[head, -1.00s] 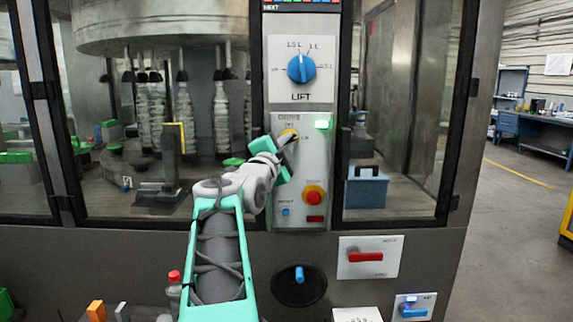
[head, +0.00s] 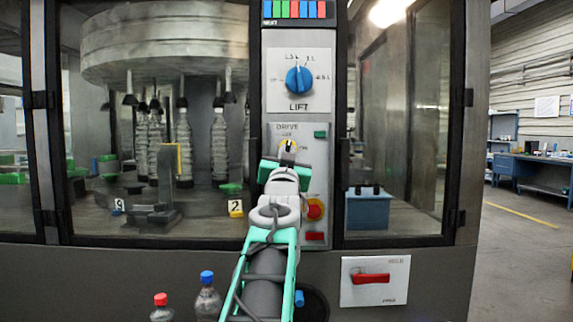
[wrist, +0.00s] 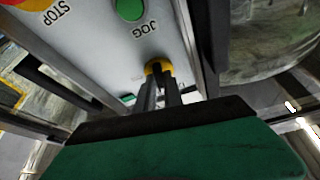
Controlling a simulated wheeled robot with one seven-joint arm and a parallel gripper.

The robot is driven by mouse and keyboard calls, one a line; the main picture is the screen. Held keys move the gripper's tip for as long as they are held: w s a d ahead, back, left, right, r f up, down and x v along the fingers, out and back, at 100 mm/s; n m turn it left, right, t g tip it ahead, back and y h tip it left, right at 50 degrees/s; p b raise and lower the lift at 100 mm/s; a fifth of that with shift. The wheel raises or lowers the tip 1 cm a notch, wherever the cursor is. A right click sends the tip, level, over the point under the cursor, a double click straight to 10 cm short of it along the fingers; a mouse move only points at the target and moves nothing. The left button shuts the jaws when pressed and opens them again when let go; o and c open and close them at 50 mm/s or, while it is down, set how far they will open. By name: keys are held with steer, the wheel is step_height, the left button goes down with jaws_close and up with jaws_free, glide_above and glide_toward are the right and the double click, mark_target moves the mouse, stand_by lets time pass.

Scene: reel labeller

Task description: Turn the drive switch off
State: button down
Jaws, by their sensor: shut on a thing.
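The drive switch (head: 288,146) is a dark knob in a yellow ring, on the grey panel marked DRIVE, below the LIFT dial. Its pointer appears roughly upright, towards the upper mark. My gripper (head: 287,156) is right at the switch from the front and below, hiding part of it. In the wrist view the two dark fingers (wrist: 160,88) are shut on the knob, and the yellow ring of the switch (wrist: 158,67) shows at their tips. The small green lamp (head: 320,134) at the panel's upper right looks unlit.
A red stop button (head: 315,209) in a yellow surround is close to my wrist at the right. The blue LIFT dial (head: 299,80) is above. A green JOG button (wrist: 130,9) shows in the wrist view. A red handle (head: 370,278) is lower right.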

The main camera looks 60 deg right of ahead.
steer(key=shift+s+f+n+t+y+b, duration=0.1)
steer(key=shift+n+t+y+b, duration=0.25)
steer(key=shift+n, duration=0.5)
steer(key=shift+n+t+y+b, duration=0.1)
steer(key=shift+n+t+b, duration=0.1)
steer(key=shift+n+t, duration=0.5)
steer(key=shift+n, duration=0.35)
steer(key=c, duration=1.5)
jaws_free()
steer(key=shift+o, duration=0.2)
steer(key=b+v, duration=0.1)
steer(key=v, duration=0.6)
steer(key=shift+a, duration=0.3)
steer(key=shift+s+f, duration=0.1)
steer(key=shift+s, duration=0.05)
